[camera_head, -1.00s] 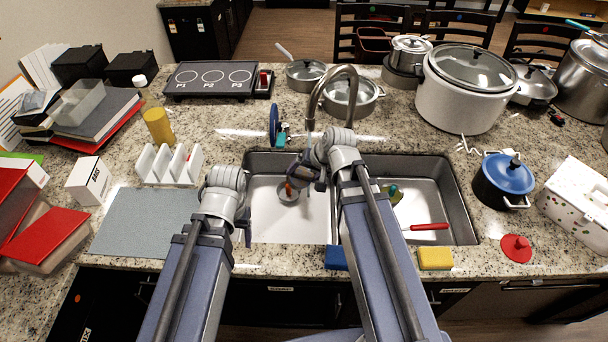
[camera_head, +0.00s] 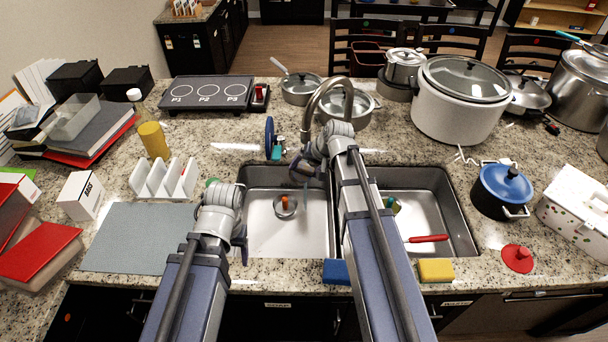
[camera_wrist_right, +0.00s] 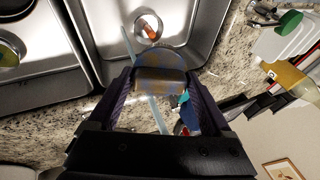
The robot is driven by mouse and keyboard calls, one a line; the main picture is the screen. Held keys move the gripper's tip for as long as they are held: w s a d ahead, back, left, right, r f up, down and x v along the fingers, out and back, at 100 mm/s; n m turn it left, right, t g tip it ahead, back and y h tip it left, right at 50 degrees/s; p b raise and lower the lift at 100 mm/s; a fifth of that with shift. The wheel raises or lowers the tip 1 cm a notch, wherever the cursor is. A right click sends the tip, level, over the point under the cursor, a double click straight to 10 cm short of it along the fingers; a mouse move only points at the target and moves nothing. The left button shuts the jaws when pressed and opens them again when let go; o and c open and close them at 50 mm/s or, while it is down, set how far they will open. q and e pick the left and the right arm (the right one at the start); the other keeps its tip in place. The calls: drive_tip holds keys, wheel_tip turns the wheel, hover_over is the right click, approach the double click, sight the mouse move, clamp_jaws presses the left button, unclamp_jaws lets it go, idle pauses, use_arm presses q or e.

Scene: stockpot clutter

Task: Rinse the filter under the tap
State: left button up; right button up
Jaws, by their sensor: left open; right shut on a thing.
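My right gripper (camera_head: 303,165) is over the back of the left sink basin (camera_head: 262,235), beneath the curved tap (camera_head: 318,100). A pale blue water stream (camera_wrist_right: 129,42) runs down past or through the disc; I cannot tell which. The stream also shows below the gripper in the head view (camera_head: 306,192). The filter itself is hard to make out there. My left gripper (camera_head: 241,242) is open and empty near the basin's left front edge.
An orange piece (camera_head: 285,201) lies at the left basin's drain. The right basin holds a red-handled tool (camera_head: 428,239). Sponges (camera_head: 436,270) lie on the front edge.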

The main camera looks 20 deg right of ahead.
drive_tip(key=w, duration=0.1)
drive_tip(key=w+d, duration=0.1)
drive_tip(key=w+f, duration=0.1)
drive_tip(key=w, duration=0.1)
drive_tip(key=shift+d+b, duration=0.4)
drive_tip(key=shift+s+d, duration=0.1)
drive_tip(key=shift+d, duration=0.1)
drive_tip(key=shift+s+d, duration=0.15)
drive_tip(key=shift+d, duration=0.2)
drive_tip(key=shift+a, duration=0.15)
idle(0.5)
drive_tip(key=shift+w+a, duration=0.25)
drive_tip(key=shift+a, duration=0.15)
drive_tip(key=shift+d, duration=0.1)
drive_tip(key=shift+s+d, duration=0.25)
drive_tip(key=shift+d, duration=0.2)
